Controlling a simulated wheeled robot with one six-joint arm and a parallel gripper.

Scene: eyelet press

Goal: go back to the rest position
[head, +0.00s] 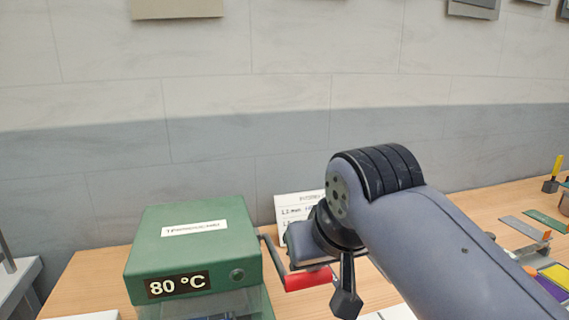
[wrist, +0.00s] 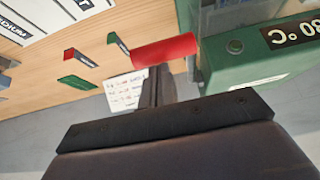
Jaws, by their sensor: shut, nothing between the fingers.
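My gripper (head: 346,300) hangs below the dark wrist of my arm in the head view, right of a red handle (head: 308,277). In the wrist view the fingers of my gripper (wrist: 156,80) are together with nothing between them. Their tips show close to the red handle (wrist: 165,50); I cannot tell whether they touch it. The handle sits on a dark lever of the green press (head: 195,250), whose display reads 80 °C. The green press also fills the upper right of the wrist view (wrist: 250,70).
A white card with print (head: 296,206) stands behind my wrist. Small green and red pieces (wrist: 78,82) lie on the wooden table (wrist: 40,88). A grey wall stands behind; the space above the table is open.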

